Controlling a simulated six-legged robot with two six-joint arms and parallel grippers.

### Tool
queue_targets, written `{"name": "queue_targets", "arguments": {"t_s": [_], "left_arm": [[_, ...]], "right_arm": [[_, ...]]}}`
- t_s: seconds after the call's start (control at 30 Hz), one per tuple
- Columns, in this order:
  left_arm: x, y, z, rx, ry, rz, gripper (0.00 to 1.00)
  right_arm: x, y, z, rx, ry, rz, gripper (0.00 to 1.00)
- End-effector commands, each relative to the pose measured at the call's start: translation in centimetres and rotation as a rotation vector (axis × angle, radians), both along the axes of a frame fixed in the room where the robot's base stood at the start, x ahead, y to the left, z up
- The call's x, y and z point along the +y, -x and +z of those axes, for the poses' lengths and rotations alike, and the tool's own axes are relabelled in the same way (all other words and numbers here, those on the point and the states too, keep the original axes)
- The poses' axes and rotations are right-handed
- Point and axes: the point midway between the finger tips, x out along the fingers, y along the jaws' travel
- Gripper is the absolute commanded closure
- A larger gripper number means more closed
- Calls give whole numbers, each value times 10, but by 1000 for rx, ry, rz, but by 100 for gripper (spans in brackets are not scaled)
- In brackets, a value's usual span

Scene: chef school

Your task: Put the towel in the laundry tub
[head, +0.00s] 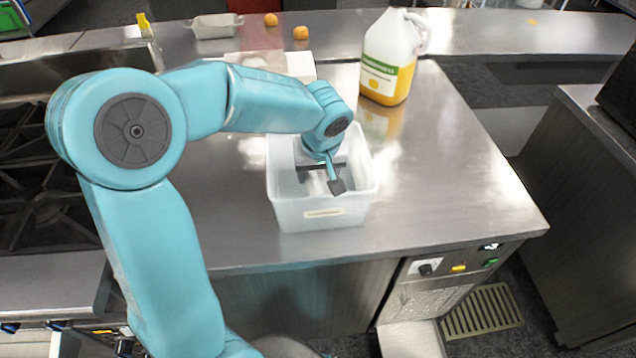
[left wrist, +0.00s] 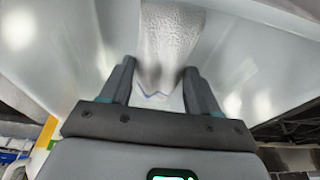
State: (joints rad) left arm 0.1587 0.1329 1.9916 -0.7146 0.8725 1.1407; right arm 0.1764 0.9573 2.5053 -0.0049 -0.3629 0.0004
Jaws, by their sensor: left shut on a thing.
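The laundry tub is a white, open-topped plastic bin (head: 320,222) with a small label, standing on the steel counter. My left arm reaches over from the left, and my left gripper (head: 322,180) points down within the tub's opening. In the left wrist view the two dark fingers (left wrist: 160,88) are shut on the towel (left wrist: 168,42), a white, textured cloth with a blue zigzag line. The pale tub walls (left wrist: 60,50) surround it there. In the head view the towel cannot be told apart from the tub's interior. My right gripper is not in view.
A large jug (head: 390,62) with a green label and yellow liquid stands behind the tub to the right. A stove (head: 45,215) is at left. The counter right of the tub is clear.

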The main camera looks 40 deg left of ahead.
Motion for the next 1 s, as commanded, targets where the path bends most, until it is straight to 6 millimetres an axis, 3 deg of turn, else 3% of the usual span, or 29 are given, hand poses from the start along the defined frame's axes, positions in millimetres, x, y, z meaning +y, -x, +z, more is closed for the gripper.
{"name": "queue_targets", "arguments": {"t_s": [0.3, 0.67, 0.7, 0.77, 1.0], "left_arm": [[2, -2, -43, 3, 2, -1, 68], [1, -2, -47, 1, 1, 0, 68], [2, -2, -46, 1, 1, 0, 29], [2, -2, -46, 1, 1, 0, 14], [1, -2, -46, 1, 1, -1, 14]], "right_arm": [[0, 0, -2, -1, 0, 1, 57], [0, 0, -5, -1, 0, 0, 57], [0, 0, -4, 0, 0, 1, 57], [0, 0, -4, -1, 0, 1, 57], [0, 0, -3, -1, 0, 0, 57]]}}
